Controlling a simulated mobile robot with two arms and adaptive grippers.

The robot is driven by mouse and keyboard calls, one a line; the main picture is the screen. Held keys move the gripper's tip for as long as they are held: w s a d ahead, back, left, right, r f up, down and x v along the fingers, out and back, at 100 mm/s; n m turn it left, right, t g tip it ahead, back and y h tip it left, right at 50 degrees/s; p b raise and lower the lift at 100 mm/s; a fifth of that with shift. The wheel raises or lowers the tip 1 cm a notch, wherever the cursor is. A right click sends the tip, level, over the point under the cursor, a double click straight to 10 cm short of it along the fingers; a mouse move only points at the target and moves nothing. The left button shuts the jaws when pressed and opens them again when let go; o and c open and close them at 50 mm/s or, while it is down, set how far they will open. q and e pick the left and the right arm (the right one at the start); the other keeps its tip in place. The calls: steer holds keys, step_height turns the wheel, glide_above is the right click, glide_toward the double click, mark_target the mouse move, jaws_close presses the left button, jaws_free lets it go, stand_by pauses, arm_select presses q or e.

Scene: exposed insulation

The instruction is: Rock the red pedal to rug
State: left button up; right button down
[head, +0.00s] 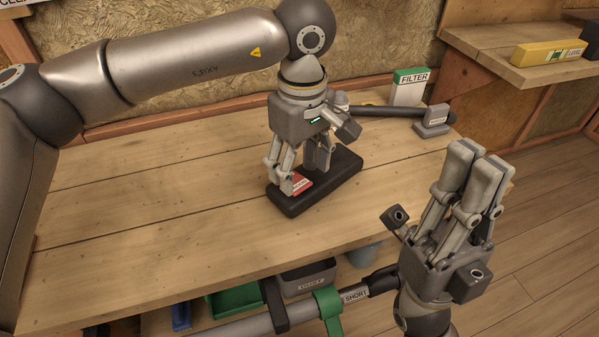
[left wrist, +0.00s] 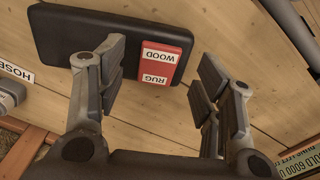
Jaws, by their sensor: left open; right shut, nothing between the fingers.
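The red pedal (head: 302,184) is a small red rocker in the black base (head: 343,178) on the workbench. In the left wrist view the red pedal (left wrist: 155,74) carries two white labels, WOOD at the upper end and RUG at the lower end. My left gripper (head: 303,172) is open, pointing down over the base, and its fingers partly hide the pedal in the head view. In the left wrist view the pedal shows between the spread fingers; I cannot tell whether they touch it. My right gripper (head: 478,160) is shut, empty and pointing up, off the bench's right side.
A green and white FILTER box (head: 409,88) and a labelled grey block (head: 432,122) with a dark tube stand behind, near the wall. A yellow level (head: 547,53) lies on the right shelf. Bins and a SHORT-labelled tube (head: 354,295) are at the front. The bench's left part is clear.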

mark_target(301, 186)
arm_select(q)
step_height(301, 186, up, 9)
steer(key=shift+r, duration=0.2)
steer(key=shift+s+d, duration=0.1)
